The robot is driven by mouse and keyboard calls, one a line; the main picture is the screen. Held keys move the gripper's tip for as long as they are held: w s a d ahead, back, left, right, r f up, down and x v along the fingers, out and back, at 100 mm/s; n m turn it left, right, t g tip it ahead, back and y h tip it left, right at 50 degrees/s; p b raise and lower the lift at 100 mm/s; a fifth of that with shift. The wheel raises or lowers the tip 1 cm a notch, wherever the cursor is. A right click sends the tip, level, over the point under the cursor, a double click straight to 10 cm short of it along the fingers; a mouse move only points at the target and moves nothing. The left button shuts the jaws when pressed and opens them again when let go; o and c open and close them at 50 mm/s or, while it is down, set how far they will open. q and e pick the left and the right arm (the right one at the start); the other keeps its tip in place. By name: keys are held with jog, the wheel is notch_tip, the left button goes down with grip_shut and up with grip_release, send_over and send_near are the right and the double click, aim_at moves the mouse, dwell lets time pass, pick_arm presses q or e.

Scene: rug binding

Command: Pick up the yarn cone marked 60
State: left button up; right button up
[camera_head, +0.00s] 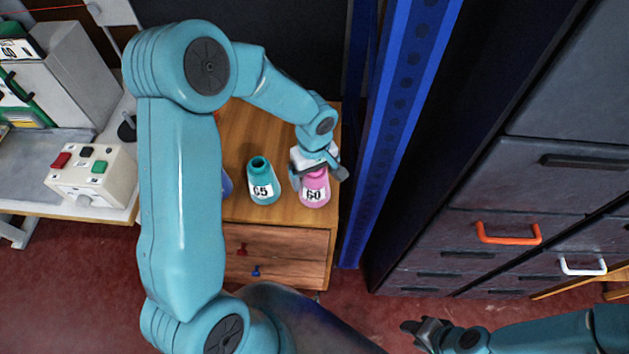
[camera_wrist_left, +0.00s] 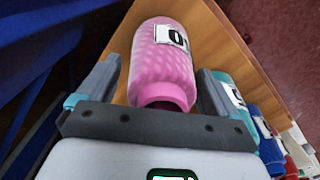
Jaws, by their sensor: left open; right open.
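The pink yarn cone marked 60 (camera_head: 314,190) stands on the wooden cabinet top near its right edge. In the left wrist view the pink cone (camera_wrist_left: 162,65) lies between the two open fingers, its narrow top toward the palm and its label partly cut off. My left gripper (camera_head: 318,176) is open, with its fingers on either side of the cone's upper part; I cannot tell whether they touch it. My right gripper (camera_head: 427,328) is open and empty, low over the floor at the bottom right.
A teal cone marked 65 (camera_head: 262,182) stands just left of the pink one. A blue cone (camera_head: 227,183) is mostly hidden behind my left arm. A blue upright post (camera_head: 390,110) rises close to the right of the wooden cabinet (camera_head: 290,240). Grey drawers (camera_head: 540,190) stand at the right.

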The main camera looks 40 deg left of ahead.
pick_arm(q)
jog(key=shift+s+d+r, duration=0.1)
jog(key=shift+s+r, duration=0.05)
jog(key=c, duration=1.4)
jog(key=shift+o, duration=0.2)
